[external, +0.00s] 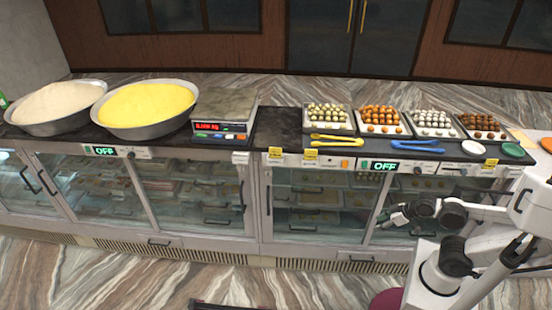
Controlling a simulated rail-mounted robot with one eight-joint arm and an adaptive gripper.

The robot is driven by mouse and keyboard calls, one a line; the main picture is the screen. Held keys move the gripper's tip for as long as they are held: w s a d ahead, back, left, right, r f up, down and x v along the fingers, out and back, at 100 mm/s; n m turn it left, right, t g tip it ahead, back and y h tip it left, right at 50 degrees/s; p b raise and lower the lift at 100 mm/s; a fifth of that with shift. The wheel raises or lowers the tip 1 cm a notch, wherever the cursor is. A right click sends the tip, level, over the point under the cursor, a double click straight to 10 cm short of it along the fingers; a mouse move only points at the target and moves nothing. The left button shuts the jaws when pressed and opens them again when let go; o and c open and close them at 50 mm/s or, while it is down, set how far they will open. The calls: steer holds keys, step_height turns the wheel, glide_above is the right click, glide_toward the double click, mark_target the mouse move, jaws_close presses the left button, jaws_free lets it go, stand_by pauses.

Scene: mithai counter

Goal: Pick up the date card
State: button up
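Several small cards stand along the front edge of the counter: a yellow-topped card (275,153), another yellow-topped card (311,154), a white card (240,158) and a yellow card (490,164) at the right. Their print is too small to read, so I cannot tell which is the date card. My gripper (391,217) is in front of the right-hand glass case, below the counter top and apart from the cards. Its fingers are small and dark here, and I cannot tell whether they are open.
Several sweet trays (383,133) line the counter's right half. Yellow tongs (337,140), blue tongs (416,147), a white lid (473,148) and a green lid (513,150) lie before them. A scale (222,112) and two large bowls (145,128) (56,125) fill the left.

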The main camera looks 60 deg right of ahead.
steer(key=shift+o, duration=0.2)
stand_by(0.3)
steer(key=o, duration=0.7)
steer(key=shift+d, duration=0.1)
